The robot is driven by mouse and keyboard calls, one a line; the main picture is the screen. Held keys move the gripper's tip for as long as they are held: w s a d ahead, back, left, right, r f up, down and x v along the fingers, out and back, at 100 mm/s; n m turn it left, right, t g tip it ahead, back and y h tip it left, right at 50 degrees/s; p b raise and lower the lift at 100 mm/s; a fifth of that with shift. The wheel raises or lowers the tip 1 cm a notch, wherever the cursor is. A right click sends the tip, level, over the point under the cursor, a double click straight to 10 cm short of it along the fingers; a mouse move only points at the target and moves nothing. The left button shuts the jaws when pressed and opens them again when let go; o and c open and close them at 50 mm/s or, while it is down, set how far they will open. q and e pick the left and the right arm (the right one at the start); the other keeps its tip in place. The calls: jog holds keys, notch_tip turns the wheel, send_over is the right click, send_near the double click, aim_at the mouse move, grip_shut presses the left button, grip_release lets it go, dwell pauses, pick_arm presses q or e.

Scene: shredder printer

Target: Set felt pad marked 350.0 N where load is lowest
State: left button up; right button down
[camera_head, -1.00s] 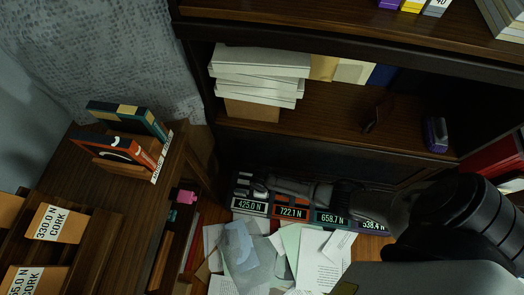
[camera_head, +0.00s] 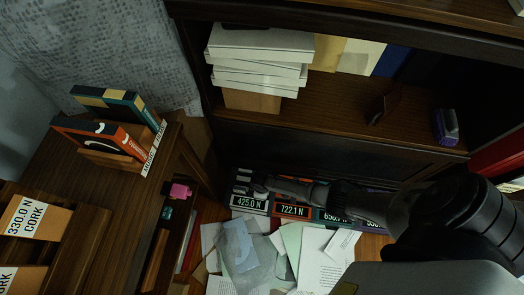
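A row of load readouts lies on the floor by the shelf. The leftmost reads 425.0 N (camera_head: 251,202) and the one beside it reads 722.1 N (camera_head: 292,210). A third readout (camera_head: 334,218) and a fourth (camera_head: 372,225) are partly covered by my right arm. Of the legible values, 425.0 N is the lowest. My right gripper (camera_head: 258,187) is low, just behind the 425.0 N readout; it is small and dark, so its opening is unclear. I cannot make out a felt pad marked 350.0 N. My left gripper is out of view.
A pad marked 330.0 N CORK (camera_head: 36,220) and another cork pad (camera_head: 22,279) lie on the wooden desk at left. Books (camera_head: 118,105) stand on it. Loose papers (camera_head: 265,255) cover the floor before the readouts. The shelf (camera_head: 330,105) holds white stacks (camera_head: 255,60).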

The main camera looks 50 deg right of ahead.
dwell(0.3)
jog(key=c, duration=1.5)
grip_release()
jog(key=o, duration=0.4)
jog(key=shift+o, duration=0.2)
notch_tip(320, 180, up, 14)
jog(key=p, duration=1)
jog(key=shift+f, duration=0.15)
